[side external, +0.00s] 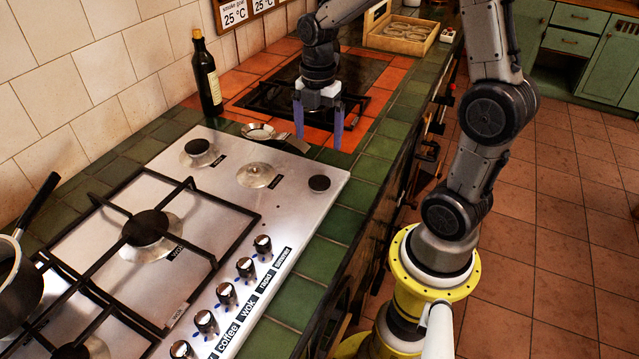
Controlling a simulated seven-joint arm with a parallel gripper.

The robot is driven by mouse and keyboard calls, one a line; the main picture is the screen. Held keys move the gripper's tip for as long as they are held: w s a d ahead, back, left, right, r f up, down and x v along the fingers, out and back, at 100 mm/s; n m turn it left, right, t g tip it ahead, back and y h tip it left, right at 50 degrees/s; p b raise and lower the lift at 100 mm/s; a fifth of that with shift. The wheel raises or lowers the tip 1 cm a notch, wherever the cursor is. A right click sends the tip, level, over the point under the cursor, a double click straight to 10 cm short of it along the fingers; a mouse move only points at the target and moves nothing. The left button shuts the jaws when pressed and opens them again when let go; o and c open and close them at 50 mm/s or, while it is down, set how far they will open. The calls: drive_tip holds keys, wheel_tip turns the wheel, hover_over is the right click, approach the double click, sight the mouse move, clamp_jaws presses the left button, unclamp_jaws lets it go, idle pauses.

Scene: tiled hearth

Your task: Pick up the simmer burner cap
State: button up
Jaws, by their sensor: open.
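A small black round cap (319,183) lies by itself on the steel hob (222,205), near its right corner. A burner (257,175) to its left shows a bare metal top with no black cap. Another small burner (198,147) farther back carries a black cap. Labels beside the burners are too small to read surely, so I cannot tell by label which is the simmer one. My gripper (318,130) is open and empty, with blue fingers pointing down. It appears above the tiles beyond the hob's far edge, apart from the loose cap.
A dark bottle (207,75) stands by the wall. A metal dish (258,131) and a flat utensil (290,143) lie near my gripper. Black pan grates (187,184) stand over the hob's left part, with a pot (18,290) at left. Knobs (246,268) line the front.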

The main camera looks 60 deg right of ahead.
hover_over(319, 181)
drive_tip(key=f, duration=0.7)
drive_tip(key=shift+w+d, duration=0.15)
drive_tip(key=shift+d, duration=0.05)
drive_tip(key=shift+s+a+f, duration=0.1)
drive_tip(key=shift+f, duration=1.2)
drive_tip(key=shift+s+a+f, duration=0.1)
drive_tip(key=shift+f, duration=1.15)
drive_tip(key=c, duration=1.5)
drive_tip(key=shift+r, duration=0.1)
